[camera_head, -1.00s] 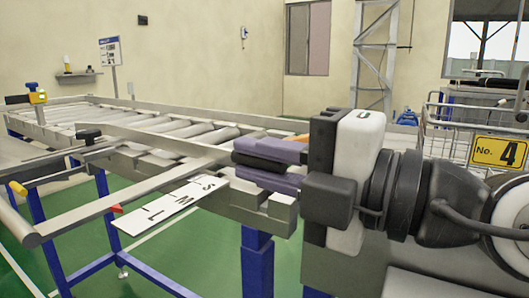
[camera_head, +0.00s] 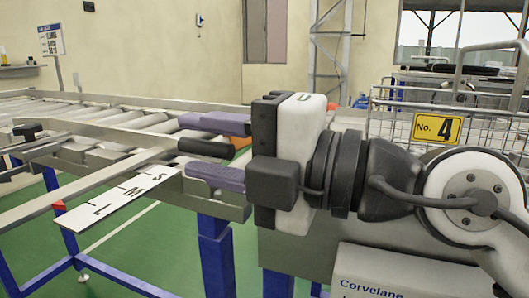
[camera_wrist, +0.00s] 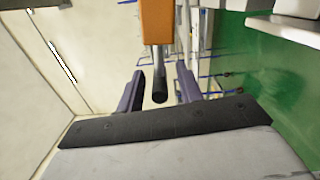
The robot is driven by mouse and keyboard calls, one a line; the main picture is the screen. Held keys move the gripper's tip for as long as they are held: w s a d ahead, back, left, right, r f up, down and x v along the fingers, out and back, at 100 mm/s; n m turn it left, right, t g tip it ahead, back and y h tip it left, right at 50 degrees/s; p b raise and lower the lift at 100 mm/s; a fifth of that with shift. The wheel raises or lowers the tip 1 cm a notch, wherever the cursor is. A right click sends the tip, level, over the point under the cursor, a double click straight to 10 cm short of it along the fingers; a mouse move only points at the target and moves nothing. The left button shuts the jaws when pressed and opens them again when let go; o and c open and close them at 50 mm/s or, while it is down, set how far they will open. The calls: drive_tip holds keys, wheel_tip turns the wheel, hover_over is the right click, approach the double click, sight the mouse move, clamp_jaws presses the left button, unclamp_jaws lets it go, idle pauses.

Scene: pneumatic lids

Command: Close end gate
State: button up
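My gripper (camera_head: 187,145) has two purple fingers, one above the other in the head view, and they are apart. A black cylindrical knob (camera_head: 205,148) lies between them. In the wrist view my gripper (camera_wrist: 160,70) straddles the black knob (camera_wrist: 160,92), with a gap on each side. The knob sits on a grey rod from an orange block (camera_wrist: 157,22). The orange block (camera_head: 241,142) shows only partly behind the fingers in the head view. I cannot tell which part is the end gate. The roller conveyor (camera_head: 115,106) stretches behind and left of the gripper.
A white plate marked S, M, L (camera_head: 122,198) sticks out below the conveyor. A wire basket (camera_head: 388,122) with a yellow No. 4 sign (camera_head: 437,129) stands at right. A grey Corvelane-labelled panel (camera_head: 385,272) is below my arm. Green floor shows between blue legs.

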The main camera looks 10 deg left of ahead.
drive_tip(key=shift+d, duration=0.1)
drive_tip(key=p+v, duration=0.1)
drive_tip(key=v, duration=1.2)
drive_tip(key=shift+d, duration=0.35)
drive_tip(key=shift+c, duration=0.5)
